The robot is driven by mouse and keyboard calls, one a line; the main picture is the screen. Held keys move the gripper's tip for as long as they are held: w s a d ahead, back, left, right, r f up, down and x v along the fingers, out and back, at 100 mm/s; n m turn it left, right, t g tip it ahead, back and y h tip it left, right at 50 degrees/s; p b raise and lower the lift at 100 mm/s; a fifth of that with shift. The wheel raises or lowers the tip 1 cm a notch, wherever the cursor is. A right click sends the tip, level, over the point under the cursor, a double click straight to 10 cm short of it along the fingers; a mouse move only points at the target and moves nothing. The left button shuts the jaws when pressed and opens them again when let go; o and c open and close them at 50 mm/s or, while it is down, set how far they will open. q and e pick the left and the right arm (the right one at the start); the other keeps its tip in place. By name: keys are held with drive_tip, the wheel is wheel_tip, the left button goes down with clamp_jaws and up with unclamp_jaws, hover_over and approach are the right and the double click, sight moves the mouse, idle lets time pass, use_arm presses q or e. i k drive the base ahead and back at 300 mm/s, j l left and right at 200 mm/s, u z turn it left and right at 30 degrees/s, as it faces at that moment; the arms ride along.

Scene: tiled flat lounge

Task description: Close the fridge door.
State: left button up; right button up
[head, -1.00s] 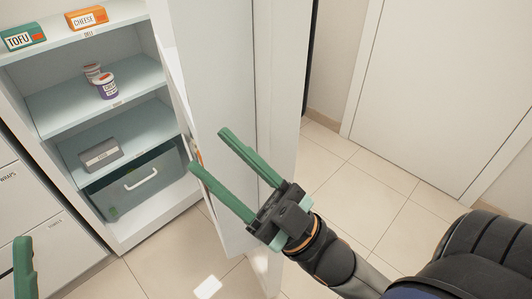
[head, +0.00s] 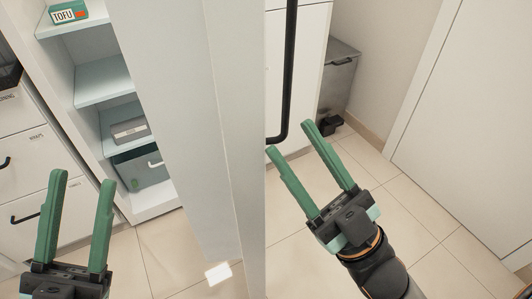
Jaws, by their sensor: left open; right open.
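The white fridge (head: 92,128) stands open at the left, with its shelves in view. Its door (head: 195,130) stands swung out as a tall white panel, hiding the right part of the interior. A long black bar handle (head: 289,70) shows just right of the door's edge, its lower end bending toward the door. My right gripper (head: 286,137) is open and empty, right of the door edge, its fingertips close to the handle's lower end in the picture; contact cannot be told. My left gripper (head: 84,177) is open and empty, in front of the fridge's lower left side.
A tofu box (head: 69,12), a grey box (head: 130,132) and a drawer (head: 140,168) are in the fridge. White drawers (head: 25,150) stand left of it. A grey bin (head: 341,75) stands behind at the right. Tiled floor (head: 420,225) is clear at the right.

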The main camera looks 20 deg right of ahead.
sight(196, 69)
drive_tip(key=k+l+u, duration=0.1)
drive_tip(key=l+u, duration=0.3)
drive_tip(key=l, duration=0.9)
